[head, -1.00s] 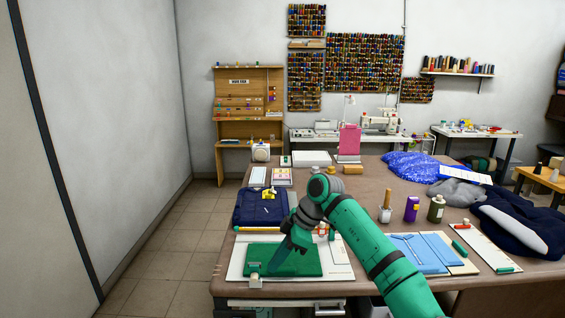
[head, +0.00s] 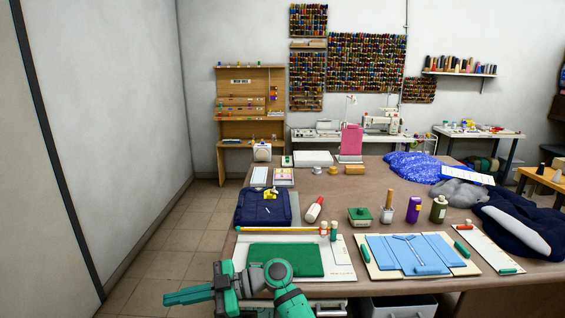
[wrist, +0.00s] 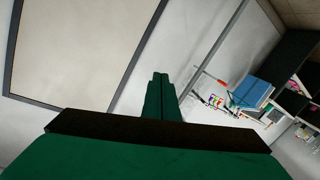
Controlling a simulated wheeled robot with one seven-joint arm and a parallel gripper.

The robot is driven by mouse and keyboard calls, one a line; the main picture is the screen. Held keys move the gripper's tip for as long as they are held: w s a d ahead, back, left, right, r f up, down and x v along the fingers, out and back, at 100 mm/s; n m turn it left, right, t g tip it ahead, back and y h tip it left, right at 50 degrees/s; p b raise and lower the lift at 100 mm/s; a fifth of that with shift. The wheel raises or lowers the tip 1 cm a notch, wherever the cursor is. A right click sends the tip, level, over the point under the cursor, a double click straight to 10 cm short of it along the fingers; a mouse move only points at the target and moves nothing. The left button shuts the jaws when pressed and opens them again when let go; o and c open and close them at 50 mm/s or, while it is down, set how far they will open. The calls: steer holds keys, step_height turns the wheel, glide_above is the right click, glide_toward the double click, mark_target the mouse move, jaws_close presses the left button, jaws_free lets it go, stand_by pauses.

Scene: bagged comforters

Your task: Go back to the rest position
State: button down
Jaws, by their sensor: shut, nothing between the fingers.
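My gripper (head: 188,296) is at the lower left in the head view, off the table's front left corner and pointing left. It is shut and empty. In the wrist view the closed fingers (wrist: 159,98) lie together, with a pale wall panel and grey wall beyond them. A green folded cloth (head: 286,260) lies flat on a white board (head: 340,272) at the front of the table, to the right of my gripper and apart from it.
The brown table (head: 330,199) fills the middle. It holds a dark blue folded garment (head: 262,208), a light blue folded cloth (head: 408,255), bottles (head: 438,209) and shiny blue fabric (head: 410,166). Free tiled floor (head: 165,262) lies left of the table.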

steer(key=s+d+r+m+t+y, duration=0.1)
steer(key=s+r+m+t+y, duration=0.1)
steer(key=s+m+t+y, duration=0.8)
steer(key=s+d+f+m+t+h, duration=1.35)
steer(key=m+t+h, duration=0.35)
steer(key=h, duration=0.6)
steer(key=s+d+f+n+g+h, duration=0.1)
steer(key=s+d+f+g, duration=0.3)
steer(key=s, duration=0.5)
steer(key=s+d+f+n+g+h, duration=0.1)
steer(key=s+d+f+g+h, duration=0.1)
steer(key=s+d+f+g, duration=0.2)
steer(key=s+d+f, duration=0.1)
steer(key=s+d, duration=0.2)
steer(key=s, duration=0.2)
